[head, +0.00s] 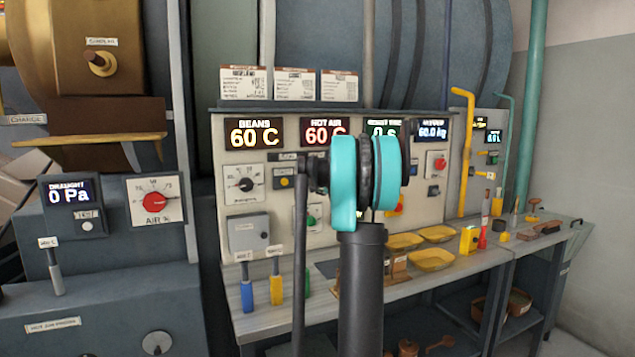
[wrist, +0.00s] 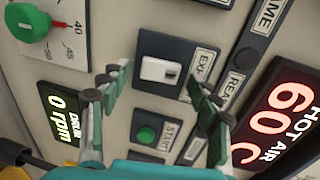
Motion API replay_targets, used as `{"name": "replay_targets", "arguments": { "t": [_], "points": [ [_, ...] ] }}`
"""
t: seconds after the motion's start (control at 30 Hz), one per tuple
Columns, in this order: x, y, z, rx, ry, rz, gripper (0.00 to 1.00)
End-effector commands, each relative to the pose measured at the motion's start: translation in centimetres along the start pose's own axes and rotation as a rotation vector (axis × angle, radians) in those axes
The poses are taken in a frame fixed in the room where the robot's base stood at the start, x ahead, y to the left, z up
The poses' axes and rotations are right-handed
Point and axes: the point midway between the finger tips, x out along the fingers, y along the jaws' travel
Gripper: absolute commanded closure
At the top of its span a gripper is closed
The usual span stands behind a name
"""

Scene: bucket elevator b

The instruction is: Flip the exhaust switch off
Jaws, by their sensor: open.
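The exhaust switch (wrist: 160,70) is a white rocker in a dark square plate, in the upper middle of the wrist view. A partly covered label starting "EXH" (wrist: 203,66) sits beside it. I cannot tell which way the rocker is tipped. My gripper (wrist: 153,84) is open and empty, its fingers spread to the left and right of the switch plate in the picture. Contact with the panel cannot be made out. In the head view my arm covers the middle of the panel, and I cannot make out the switch or my gripper there.
A green START button (wrist: 146,134) is below the switch in the wrist view. A green knob (wrist: 28,22), a drum rpm display (wrist: 65,112) and a HOT AIR display (wrist: 285,112) are nearby. In the head view, a bench (head: 470,258) with yellow trays (head: 433,260) runs below the panel.

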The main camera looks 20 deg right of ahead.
Motion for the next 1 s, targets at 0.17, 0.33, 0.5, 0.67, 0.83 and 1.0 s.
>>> {"name": "replay_targets", "arguments": {
  "t": [0.17,0.33,0.5,0.67,0.83,1.0],
  "points": [
    [0.45,0.02,0.03,0.000,0.000,0.000,0.38],
    [0.43,0.02,0.03,0.000,0.000,0.000,0.38],
    [0.41,0.02,0.02,0.000,0.000,0.000,0.58],
    [0.40,0.03,0.02,0.000,0.000,0.000,0.78],
    [0.40,0.05,0.02,0.000,-0.001,-0.002,0.88],
    [0.47,0.25,0.08,0.001,-0.004,-0.042,0.88]
  ]
}}
